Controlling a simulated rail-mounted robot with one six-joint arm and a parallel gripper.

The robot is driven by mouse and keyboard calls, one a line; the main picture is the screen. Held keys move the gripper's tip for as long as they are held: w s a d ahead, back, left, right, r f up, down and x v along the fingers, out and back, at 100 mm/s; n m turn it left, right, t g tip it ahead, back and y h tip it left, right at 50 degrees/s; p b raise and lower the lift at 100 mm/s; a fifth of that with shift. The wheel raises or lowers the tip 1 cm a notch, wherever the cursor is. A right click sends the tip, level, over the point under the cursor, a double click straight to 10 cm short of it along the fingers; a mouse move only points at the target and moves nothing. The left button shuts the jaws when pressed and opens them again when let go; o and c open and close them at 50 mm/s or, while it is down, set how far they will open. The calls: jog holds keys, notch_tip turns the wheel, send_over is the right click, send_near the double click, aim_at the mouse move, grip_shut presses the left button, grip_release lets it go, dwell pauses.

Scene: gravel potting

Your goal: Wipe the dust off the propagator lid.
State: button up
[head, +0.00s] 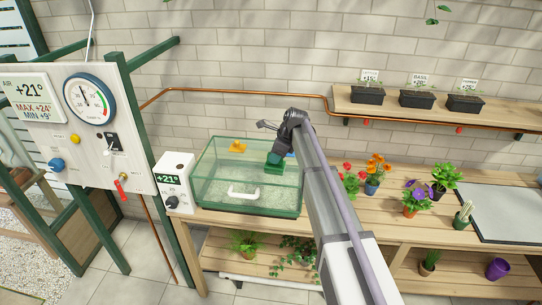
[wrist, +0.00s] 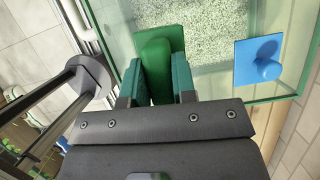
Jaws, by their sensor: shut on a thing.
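Pale speckles show through the clear surface; I cannot tell dust from gravel. My gripper (head: 276,160) is over the right back part of the propagator. In the wrist view my gripper (wrist: 157,78) is shut on the raised grip of a flat green pad (wrist: 172,36). The pad is over the lid; I cannot tell whether it touches it. Its underside is hidden.
A white +21° controller (head: 175,180) stands left of the propagator. Flower pots (head: 372,187) stand to the right on the wooden bench (head: 330,223).

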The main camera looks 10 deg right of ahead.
jog(key=shift+s+d+r, duration=0.1)
jog(key=shift+s+d, duration=0.05)
jog(key=shift+d, duration=0.45)
jog(key=shift+s+d, duration=0.15)
jog(key=shift+d, duration=0.4)
jog(key=shift+f, duration=0.25)
jog(key=shift+a+r, duration=0.1)
jog(key=shift+r, duration=0.05)
jog(key=shift+w+a, duration=0.25)
jog(key=shift+a, duration=0.65)
jog(key=shift+w+a, duration=0.2)
jog(key=shift+a, duration=0.65)
jog(key=shift+w+a, duration=0.55)
jog(key=shift+a, duration=1.75)
jog(key=shift+w+a, duration=0.6)
jog(key=shift+a, duration=1.7)
jog(key=shift+w+a, duration=0.55)
jog(key=shift+a, duration=1.75)
notch_tip(320, 180, up, 6)
jog(key=p, duration=0.6)
jog(key=shift+d, duration=0.1)
